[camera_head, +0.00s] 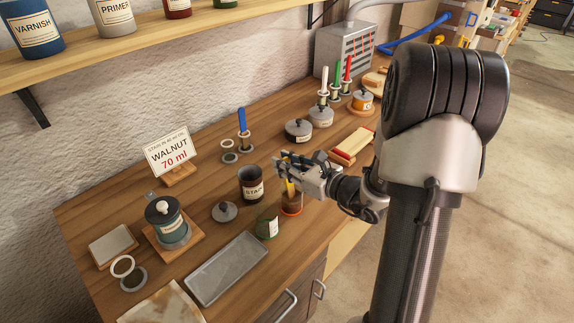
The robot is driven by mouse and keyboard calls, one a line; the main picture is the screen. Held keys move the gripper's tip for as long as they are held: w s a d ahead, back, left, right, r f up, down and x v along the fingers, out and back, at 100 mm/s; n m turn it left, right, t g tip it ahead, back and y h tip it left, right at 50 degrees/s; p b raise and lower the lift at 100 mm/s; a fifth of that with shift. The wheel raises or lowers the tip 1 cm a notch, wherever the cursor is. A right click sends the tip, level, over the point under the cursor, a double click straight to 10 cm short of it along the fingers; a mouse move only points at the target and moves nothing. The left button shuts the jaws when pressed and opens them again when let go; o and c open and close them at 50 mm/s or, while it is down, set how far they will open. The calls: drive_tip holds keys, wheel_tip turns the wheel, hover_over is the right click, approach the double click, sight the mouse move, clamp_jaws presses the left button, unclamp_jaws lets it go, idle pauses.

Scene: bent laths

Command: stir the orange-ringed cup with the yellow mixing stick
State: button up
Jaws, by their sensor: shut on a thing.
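The orange-ringed cup (292,207) stands on the bench near its front edge, just below my gripper. It is brownish, with an orange ring near its base. My gripper (285,168) points left above the cup and is shut on the yellow mixing stick (289,188). The stick hangs down about upright, and its lower end runs to the cup's mouth. How deep it sits in the cup is too small to tell. The gripper hides the stick's top.
A dark stain can (250,184) and a green-marked cup (268,227) stand close to the left. A grey lid (225,212) and a metal tray (227,268) lie further left. A red and cream block (352,146) lies behind. A blue-handled tool (243,128) stands upright at the back.

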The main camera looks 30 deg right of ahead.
idle(0.3)
wheel_tip(320, 180, up, 8)
drive_tip(key=w+p, duration=0.1)
drive_tip(key=p, duration=0.5)
drive_tip(key=shift+w+a+r, duration=0.25)
drive_tip(key=shift+w+a, duration=0.05)
idle(0.8)
wheel_tip(320, 180, up, 5)
drive_tip(key=p, duration=0.4)
drive_tip(key=shift+d, duration=0.1)
idle(0.5)
